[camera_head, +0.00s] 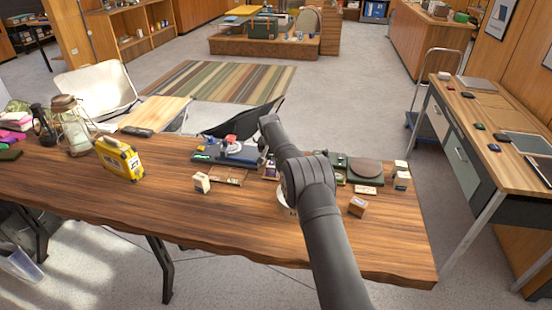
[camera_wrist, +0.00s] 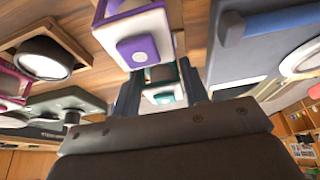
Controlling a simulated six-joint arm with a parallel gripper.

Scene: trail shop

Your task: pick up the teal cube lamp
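The teal cube lamp (camera_wrist: 164,95), a small white block with a teal button and dark teal frame, shows between my fingers in the wrist view. My gripper (camera_wrist: 160,92) is open, one dark finger at each side of the lamp; I cannot tell whether they touch it. A similar cube lamp with purple trim (camera_wrist: 137,40) stands close by, larger in the wrist view. In the head view, my arm hides the gripper's fingertips, and I cannot make out the teal lamp there.
A yellow case (camera_head: 120,158) and a glass lantern (camera_head: 72,128) stand on the left of the wooden table (camera_head: 130,215). A blue-grey device (camera_head: 228,152) lies left of my gripper. Small blocks (camera_head: 202,182) stand nearby. The table's front left is clear.

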